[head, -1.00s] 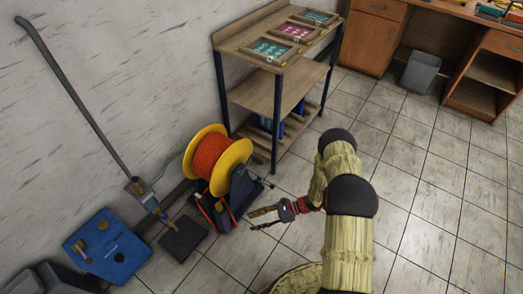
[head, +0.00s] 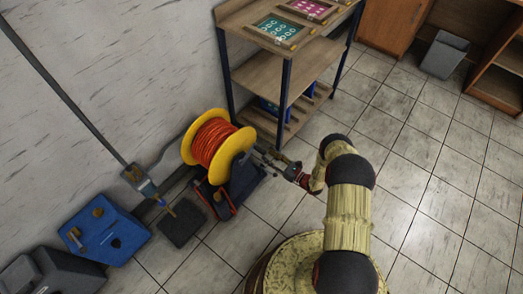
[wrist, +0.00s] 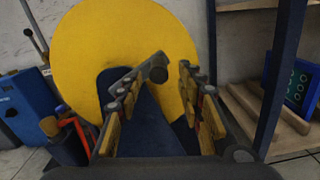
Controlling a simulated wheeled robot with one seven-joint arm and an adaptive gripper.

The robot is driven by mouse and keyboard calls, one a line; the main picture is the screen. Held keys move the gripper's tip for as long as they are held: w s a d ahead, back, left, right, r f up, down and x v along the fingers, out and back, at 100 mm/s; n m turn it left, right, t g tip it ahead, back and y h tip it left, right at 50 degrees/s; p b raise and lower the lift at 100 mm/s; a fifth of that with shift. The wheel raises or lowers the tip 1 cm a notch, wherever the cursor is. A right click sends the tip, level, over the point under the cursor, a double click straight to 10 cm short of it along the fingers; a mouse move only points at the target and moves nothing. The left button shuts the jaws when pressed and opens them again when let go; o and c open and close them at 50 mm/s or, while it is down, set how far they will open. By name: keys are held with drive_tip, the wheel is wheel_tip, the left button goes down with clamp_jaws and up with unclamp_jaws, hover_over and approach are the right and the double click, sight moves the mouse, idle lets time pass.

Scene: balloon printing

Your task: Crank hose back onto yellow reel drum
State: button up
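The yellow reel drum (head: 237,149) with orange hose (head: 208,141) wound on it stands on a dark blue frame (head: 245,179) near the wall. In the wrist view its yellow side disc (wrist: 85,45) fills the left and middle. My gripper (head: 268,158) is at the drum's right side. In the wrist view my gripper (wrist: 160,82) is open, its fingers spread before the disc. The crank is too small to make out in the head view.
A wooden shelf unit (head: 272,78) with dark posts stands just behind the reel, and a post (wrist: 283,75) is close on the right in the wrist view. A blue box (head: 112,232) and dark mat (head: 181,222) lie left.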

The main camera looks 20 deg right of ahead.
sight(261, 151)
drive_tip(key=b+x, duration=0.1)
drive_tip(key=x, duration=0.4)
drive_tip(key=shift+w+a, duration=0.3)
drive_tip(key=shift+c, duration=1.2)
clamp_jaws()
